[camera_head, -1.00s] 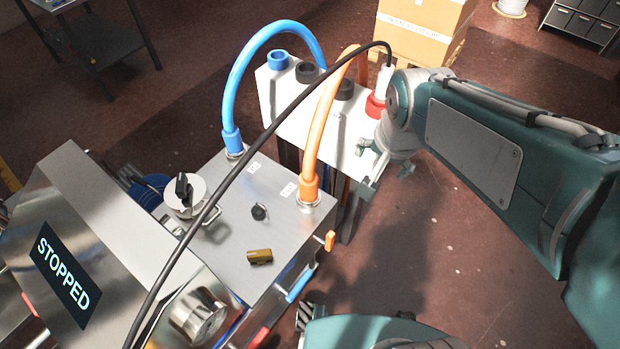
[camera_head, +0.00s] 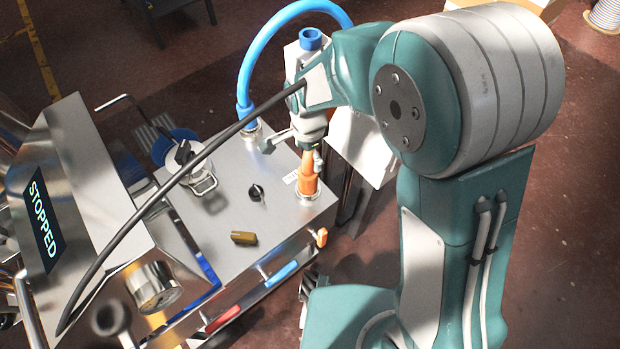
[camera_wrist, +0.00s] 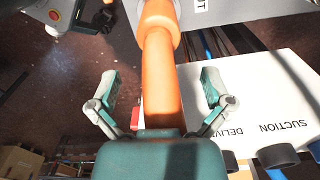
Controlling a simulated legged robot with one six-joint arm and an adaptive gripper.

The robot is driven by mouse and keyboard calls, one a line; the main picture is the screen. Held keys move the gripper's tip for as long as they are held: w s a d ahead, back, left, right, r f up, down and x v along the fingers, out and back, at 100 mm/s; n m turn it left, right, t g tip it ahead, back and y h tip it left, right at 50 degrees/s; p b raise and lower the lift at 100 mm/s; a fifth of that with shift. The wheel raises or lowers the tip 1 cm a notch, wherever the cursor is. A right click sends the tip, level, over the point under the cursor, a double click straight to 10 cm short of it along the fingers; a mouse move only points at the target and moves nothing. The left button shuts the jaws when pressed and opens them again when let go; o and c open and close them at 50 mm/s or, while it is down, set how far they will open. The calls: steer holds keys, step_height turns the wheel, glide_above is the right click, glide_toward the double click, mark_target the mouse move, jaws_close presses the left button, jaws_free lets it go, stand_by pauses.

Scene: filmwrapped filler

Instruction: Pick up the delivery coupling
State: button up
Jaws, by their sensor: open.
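The orange coupling (camera_head: 309,180) stands upright on a port at the right corner of the steel machine top; I take it to be the delivery coupling. Its orange hose is mostly hidden behind my arm in the head view. My gripper (camera_head: 293,152) is open, just above and beside the coupling. In the wrist view, my gripper (camera_wrist: 158,82) has one finger on each side of the orange hose (camera_wrist: 160,95), with gaps on both sides. The wide orange coupling (camera_wrist: 157,20) shows beyond the fingertips, at the top edge.
A white panel (camera_wrist: 262,105) marked SUCTION and DELIVERY, with dark sockets, stands close to the right finger. A blue hose (camera_head: 246,75) arches behind my gripper. A black cable (camera_head: 180,165) crosses over the machine. A black knob (camera_head: 257,192) and brass piece (camera_head: 243,238) sit on its top.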

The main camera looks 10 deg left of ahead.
mark_target(308, 168)
step_height(308, 168, down, 4)
steer(key=shift+a+f, duration=0.1)
steer(key=shift+a, duration=0.05)
steer(key=shift+f, duration=0.15)
steer(key=f, duration=0.4)
steer(key=shift+s+d+f, duration=0.15)
steer(key=shift+d+f, duration=0.1)
steer(key=shift+a+f, duration=0.15)
steer(key=shift+f, duration=0.1)
steer(key=shift+a, duration=0.2)
steer(key=shift+d, duration=0.25)
steer(key=c, duration=1.2)
